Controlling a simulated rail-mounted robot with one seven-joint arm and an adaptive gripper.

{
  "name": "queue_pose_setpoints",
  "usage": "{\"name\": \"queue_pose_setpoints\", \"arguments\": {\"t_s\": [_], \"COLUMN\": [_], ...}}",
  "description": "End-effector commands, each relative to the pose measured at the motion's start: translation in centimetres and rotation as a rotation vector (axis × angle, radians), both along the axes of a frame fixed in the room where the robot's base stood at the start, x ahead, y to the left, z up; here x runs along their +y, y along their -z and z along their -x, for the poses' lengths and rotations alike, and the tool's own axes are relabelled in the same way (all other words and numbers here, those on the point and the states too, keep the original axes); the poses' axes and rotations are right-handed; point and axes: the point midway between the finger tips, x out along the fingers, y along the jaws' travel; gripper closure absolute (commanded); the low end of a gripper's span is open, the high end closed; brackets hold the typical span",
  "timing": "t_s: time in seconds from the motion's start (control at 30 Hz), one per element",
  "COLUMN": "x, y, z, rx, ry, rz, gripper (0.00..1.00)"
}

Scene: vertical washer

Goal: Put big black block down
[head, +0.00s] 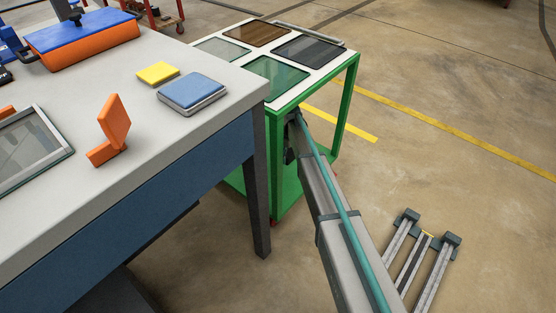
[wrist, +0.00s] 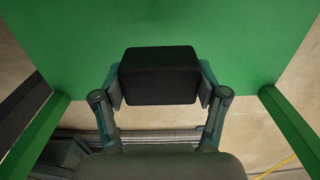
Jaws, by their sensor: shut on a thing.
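In the wrist view my gripper (wrist: 160,88) is shut on the big black block (wrist: 158,76), with one finger on each side of it. Behind the block is a broad green surface of the green cart (wrist: 75,30), with a green post on each side. I cannot tell whether the block touches that surface. In the head view my arm reaches to the near side of the green cart (head: 352,100), below its top edge. There the block and my gripper's fingers are hidden.
Green, brown, clear and dark panels lie on the cart's white top (head: 312,77). The workbench (head: 225,90) at left holds a blue pad (head: 190,90), yellow pad (head: 157,72) and orange bracket (head: 114,125). Open floor lies right of the cart, around a floor-level rail frame (head: 425,255).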

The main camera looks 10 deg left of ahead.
Motion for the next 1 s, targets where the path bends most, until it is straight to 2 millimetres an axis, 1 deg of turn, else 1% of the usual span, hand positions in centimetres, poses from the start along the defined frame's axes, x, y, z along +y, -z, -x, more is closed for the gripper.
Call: {"name": "queue_pose_setpoints", "arguments": {"t_s": [0.03, 0.23, 0.4, 0.5, 0.6, 0.93, 0.97, 1.0], "x": [0.0, 0.0, 0.0, 0.0, 0.0, 0.0, 0.0, 0.0], "y": [0.9, 2.4, 5.1, 6.3, 6.7, 6.8, 6.9, 6.8], "z": [0.0, 0.0, 0.0, -0.1, 0.0, 0.0, 0.0, 0.0], "rx": [0.000, -0.001, 0.001, 0.000, -0.001, 0.000, 0.000, 0.000], "ry": [0.001, -0.001, -0.002, -0.002, -0.002, -0.002, -0.002, -0.002], "rz": [0.000, -0.001, 0.000, 0.000, 0.000, 0.000, 0.000, 0.000], "gripper": [0.68, 0.68, 0.68, 0.68, 0.68, 0.68, 0.26, 0.19]}}
